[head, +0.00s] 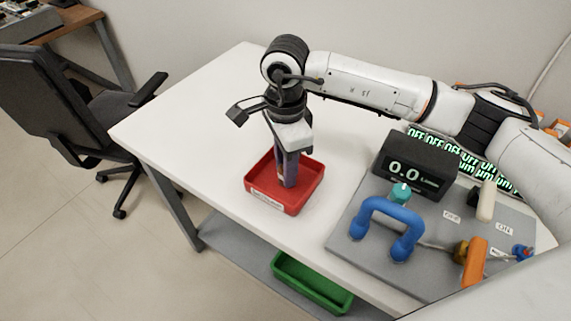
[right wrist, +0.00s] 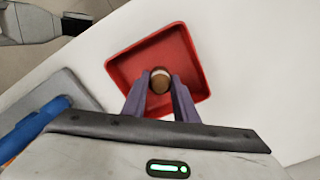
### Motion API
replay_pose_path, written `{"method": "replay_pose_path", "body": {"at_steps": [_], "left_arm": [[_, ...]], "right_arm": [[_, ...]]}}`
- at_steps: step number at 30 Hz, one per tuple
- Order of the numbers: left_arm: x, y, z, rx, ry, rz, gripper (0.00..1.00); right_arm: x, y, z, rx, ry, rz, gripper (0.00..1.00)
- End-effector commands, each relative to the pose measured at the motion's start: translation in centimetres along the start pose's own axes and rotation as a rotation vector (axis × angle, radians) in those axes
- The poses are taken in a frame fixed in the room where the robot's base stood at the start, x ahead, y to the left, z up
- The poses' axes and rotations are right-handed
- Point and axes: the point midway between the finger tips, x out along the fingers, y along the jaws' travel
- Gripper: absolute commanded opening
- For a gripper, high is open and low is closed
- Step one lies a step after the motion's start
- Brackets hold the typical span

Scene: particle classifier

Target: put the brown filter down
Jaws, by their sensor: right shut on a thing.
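The brown filter (right wrist: 160,80), a round brown piece with a pale band, shows between the fingers in the right wrist view. My right gripper (head: 288,180) is shut on it and points straight down over the red tray (head: 262,205). The filter lies within the tray's outline, near its middle; I cannot tell whether it touches the floor. In the head view the fingers hide the filter. The red tray also shows in the right wrist view (right wrist: 120,72).
Right of the tray on the white table (head: 185,110) stands a grey panel (head: 345,240) with a blue handle (head: 385,212), an orange part (head: 475,262) and a black display (head: 415,165) reading 0.0. A green tray (head: 312,284) lies on the lower shelf. The table's left side is clear.

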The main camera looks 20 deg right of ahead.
Motion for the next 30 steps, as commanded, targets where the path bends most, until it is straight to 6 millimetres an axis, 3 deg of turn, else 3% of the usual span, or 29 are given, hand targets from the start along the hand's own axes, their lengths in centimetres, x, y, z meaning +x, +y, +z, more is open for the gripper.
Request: {"method": "replay_pose_path", "body": {"at_steps": [8, 9, 12, 23, 26, 30], "left_arm": [[0.3, 0.0, 0.3, 0.0, 0.0, 0.0, 0.0], [0.3, 0.0, 0.2, 0.001, 0.0, 0.001, 0.0], [0.2, 0.1, 0.1, 0.001, 0.001, 0.002, 0.0], [-0.2, 0.4, -0.7, 0.002, 0.011, 0.006, 0.0], [-0.1, 0.3, -0.5, 0.001, 0.01, 0.006, 0.0], [0.2, 0.3, 0.0, 0.001, 0.005, 0.006, 0.0]], "right_arm": [[0.3, 0.0, 0.0, -0.001, -0.001, -0.001, 0.04], [0.3, 0.0, 0.0, -0.001, -0.001, -0.001, 0.28], [0.2, 0.0, 0.0, -0.001, -0.001, -0.001, 0.45], [-0.2, 0.0, 0.0, -0.001, -0.001, -0.001, 0.46], [-1.1, -0.1, 0.1, -0.001, -0.002, -0.004, 0.46], [-3.9, -0.2, 0.1, -0.002, -0.001, -0.008, 0.46]]}}
